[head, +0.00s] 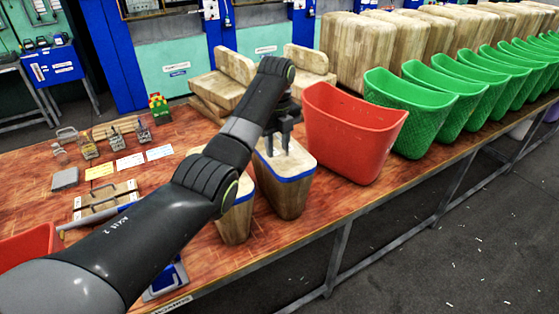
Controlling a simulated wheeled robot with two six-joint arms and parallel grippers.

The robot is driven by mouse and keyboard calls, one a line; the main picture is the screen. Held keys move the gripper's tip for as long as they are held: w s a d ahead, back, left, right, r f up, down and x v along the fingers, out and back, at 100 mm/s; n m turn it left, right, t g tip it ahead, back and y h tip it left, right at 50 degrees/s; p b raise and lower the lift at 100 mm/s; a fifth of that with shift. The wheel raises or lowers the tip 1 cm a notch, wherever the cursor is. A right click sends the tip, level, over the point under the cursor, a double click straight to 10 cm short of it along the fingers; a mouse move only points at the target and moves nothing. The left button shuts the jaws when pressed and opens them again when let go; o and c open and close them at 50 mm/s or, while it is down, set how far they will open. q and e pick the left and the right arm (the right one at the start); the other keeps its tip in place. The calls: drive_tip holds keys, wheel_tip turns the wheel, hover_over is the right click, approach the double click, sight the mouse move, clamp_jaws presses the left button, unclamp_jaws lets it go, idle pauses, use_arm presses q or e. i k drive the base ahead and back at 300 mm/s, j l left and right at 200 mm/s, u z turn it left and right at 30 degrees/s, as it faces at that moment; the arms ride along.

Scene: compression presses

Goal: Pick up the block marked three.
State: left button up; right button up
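Two tapered wooden blocks with blue bands near their tops stand on the red-brown table. One block (284,194) is under my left gripper; the other block (236,222) is to its left, partly hidden by my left arm. I cannot read a number on either. My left gripper (278,150) points down at the top of the first block, its two dark fingers apart with a gap between them. I cannot tell whether the fingertips touch the block. My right gripper is not in view.
A red bin (352,135) stands just right of the blocks, with a row of green bins (415,115) beyond it. Larger wooden blocks (357,52) line the back. Tools, cards and a clamp plate (106,199) lie at the left. The table's front edge is close to the blocks.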

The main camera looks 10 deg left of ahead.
sight(285, 179)
drive_tip(key=i, duration=0.75)
drive_tip(key=i+l, duration=0.15)
drive_tip(key=i+l+u, duration=0.15)
drive_tip(key=l, duration=0.15)
